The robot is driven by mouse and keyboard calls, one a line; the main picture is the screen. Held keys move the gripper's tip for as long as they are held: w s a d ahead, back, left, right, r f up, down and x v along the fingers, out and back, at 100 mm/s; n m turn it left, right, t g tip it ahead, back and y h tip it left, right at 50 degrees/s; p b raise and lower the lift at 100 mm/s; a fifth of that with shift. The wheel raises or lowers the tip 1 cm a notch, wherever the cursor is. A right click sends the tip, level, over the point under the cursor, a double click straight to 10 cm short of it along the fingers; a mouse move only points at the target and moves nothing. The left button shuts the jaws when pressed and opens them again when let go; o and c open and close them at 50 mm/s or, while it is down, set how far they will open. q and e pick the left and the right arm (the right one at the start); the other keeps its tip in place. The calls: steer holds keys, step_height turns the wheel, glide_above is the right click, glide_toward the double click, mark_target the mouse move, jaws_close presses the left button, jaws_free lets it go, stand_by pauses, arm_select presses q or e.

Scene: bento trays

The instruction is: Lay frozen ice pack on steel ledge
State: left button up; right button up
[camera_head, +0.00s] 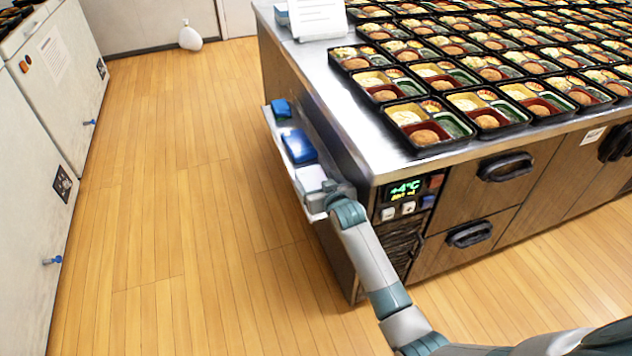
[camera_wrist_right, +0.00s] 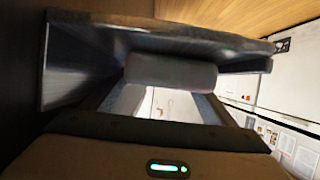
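The steel ledge (camera_head: 291,166) runs along the left side of the counter. A blue block that looks like an ice pack (camera_head: 299,146) lies on its middle, with a smaller blue item (camera_head: 281,108) at the far end. A pale flat item (camera_head: 311,178) is at the near end, right by my right gripper (camera_head: 325,194). In the right wrist view, a grey rounded bar (camera_wrist_right: 170,72) lies across the space ahead of the gripper, under a grey slab edge. That view is dark, and I cannot tell whether the fingers grip anything. My left gripper is out of view.
The counter (camera_head: 345,95) carries rows of filled bento trays (camera_head: 427,124) and a white sign (camera_head: 318,17). Drawers with dark handles (camera_head: 506,167) face the front. White cabinets (camera_head: 42,110) stand at the left.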

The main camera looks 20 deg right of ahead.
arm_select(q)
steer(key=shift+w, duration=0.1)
arm_select(e)
steer(key=shift+s+a+f, duration=0.2)
steer(key=shift+a+f, duration=0.2)
steer(key=shift+f, duration=0.1)
steer(key=shift+r, duration=0.1)
steer(key=shift+a+r, duration=0.1)
steer(key=shift+r, duration=0.3)
steer(key=shift+s+r, duration=0.1)
steer(key=shift+s, duration=0.2)
steer(key=v, duration=0.7)
steer(key=r+p+v, duration=0.1)
steer(key=v, duration=0.3)
steer(key=shift+w+d, duration=0.25)
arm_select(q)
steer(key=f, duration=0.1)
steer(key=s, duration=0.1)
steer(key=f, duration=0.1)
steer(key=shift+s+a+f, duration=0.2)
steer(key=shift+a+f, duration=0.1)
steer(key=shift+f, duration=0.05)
arm_select(e)
steer(key=shift+s, duration=0.2)
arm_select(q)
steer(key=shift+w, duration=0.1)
